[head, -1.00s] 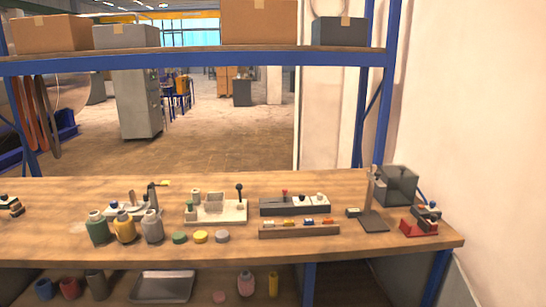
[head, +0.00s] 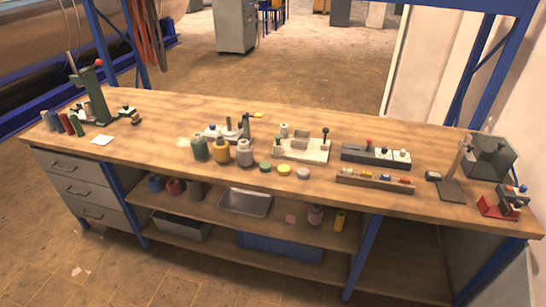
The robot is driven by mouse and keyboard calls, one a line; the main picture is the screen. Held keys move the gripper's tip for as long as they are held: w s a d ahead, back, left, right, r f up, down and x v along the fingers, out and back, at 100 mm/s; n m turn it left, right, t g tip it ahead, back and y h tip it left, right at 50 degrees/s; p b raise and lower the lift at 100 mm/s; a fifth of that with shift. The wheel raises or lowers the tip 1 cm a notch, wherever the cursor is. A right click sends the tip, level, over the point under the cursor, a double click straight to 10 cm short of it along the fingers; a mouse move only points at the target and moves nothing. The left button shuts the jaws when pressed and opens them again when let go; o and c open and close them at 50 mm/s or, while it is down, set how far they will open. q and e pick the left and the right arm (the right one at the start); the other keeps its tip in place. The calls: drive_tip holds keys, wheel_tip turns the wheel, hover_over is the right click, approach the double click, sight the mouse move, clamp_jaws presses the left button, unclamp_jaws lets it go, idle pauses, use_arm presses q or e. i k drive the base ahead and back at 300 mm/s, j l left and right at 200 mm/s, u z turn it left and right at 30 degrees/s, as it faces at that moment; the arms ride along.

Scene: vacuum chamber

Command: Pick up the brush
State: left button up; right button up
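I cannot make out a brush for certain in the head view. A small yellow item (head: 257,115) lies toward the back of the wooden workbench (head: 330,126), behind the bottles; it is too small to tell what it is. Green, yellow and grey bottles (head: 222,151) stand near the bench's middle. Green, yellow and grey round lids (head: 284,170) lie to their right. Neither of my grippers is in view.
A green press-like device (head: 95,97) stands at the bench's left, with several coloured cylinders beside it. Fixtures (head: 302,148) and a dark box (head: 490,157) fill the right. The shelf below holds a metal tray (head: 245,202). The floor in front is clear.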

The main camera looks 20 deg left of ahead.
sight(135, 119)
drive_tip(key=u, duration=1.55)
drive_tip(key=i+j+u, duration=0.2)
drive_tip(key=i, duration=0.4)
